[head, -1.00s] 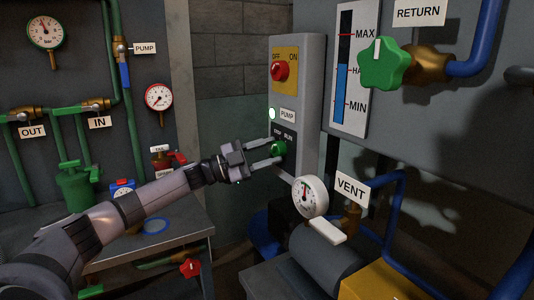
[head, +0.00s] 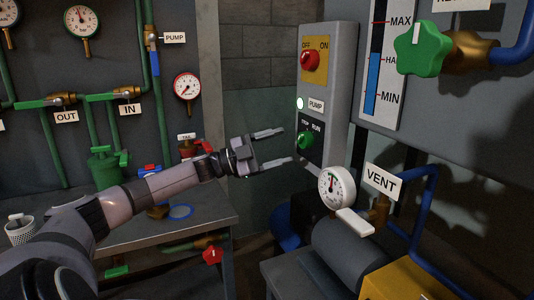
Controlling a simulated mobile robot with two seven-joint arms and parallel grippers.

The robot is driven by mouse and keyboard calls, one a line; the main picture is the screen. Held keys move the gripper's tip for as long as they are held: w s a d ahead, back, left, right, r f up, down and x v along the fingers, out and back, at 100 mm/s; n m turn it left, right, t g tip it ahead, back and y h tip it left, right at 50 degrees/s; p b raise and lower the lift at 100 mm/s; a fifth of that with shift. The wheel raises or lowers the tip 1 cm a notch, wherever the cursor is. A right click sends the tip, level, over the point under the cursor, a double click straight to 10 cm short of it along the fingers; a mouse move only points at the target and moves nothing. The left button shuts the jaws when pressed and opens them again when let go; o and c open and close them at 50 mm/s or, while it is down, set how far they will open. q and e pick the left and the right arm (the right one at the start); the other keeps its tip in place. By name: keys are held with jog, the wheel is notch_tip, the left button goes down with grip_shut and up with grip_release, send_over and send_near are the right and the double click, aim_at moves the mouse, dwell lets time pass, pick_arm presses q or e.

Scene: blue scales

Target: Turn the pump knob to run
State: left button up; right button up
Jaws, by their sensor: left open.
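A pale green-white lamp (head: 299,103) glows beside the PUMP label (head: 316,105). My left gripper (head: 287,145) is open and empty, with its two fingers pointing at the knob from the left. The fingertips look apart from the knob. My right gripper is not in view.
A red OFF/ON knob (head: 310,60) is above on the same box. A white gauge (head: 337,187) and the VENT sign (head: 381,180) stand close below right. A large green valve handle (head: 420,48) is at upper right. A metal table (head: 205,221) is below my arm.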

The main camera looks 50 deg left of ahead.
pick_arm(q)
jog(key=shift+v, duration=1.4)
jog(key=shift+d, duration=0.1)
jog(key=s+d+f+n+y+p, duration=0.2)
jog(key=d+f+n+y, duration=0.15)
jog(key=d+f, duration=0.55)
jog(key=s+d+f+n+y+p, duration=0.25)
jog(key=d+f+n, duration=0.25)
jog(key=f, duration=0.8)
jog(key=s+d+f+n+g+y+p, duration=0.1)
jog(key=s+d+f+n+g+p, duration=0.1)
jog(key=s+d, duration=0.6)
jog(key=s+d+f+n+g+y+p, duration=0.2)
jog(key=s+d+f+n+g, duration=0.2)
jog(key=s+d+f, duration=0.3)
jog(key=s+d, duration=0.1)
jog(key=d, duration=0.1)
jog(key=shift+d+f+g, duration=0.15)
jog(key=shift+d+g, duration=0.15)
jog(key=shift+d, duration=0.05)
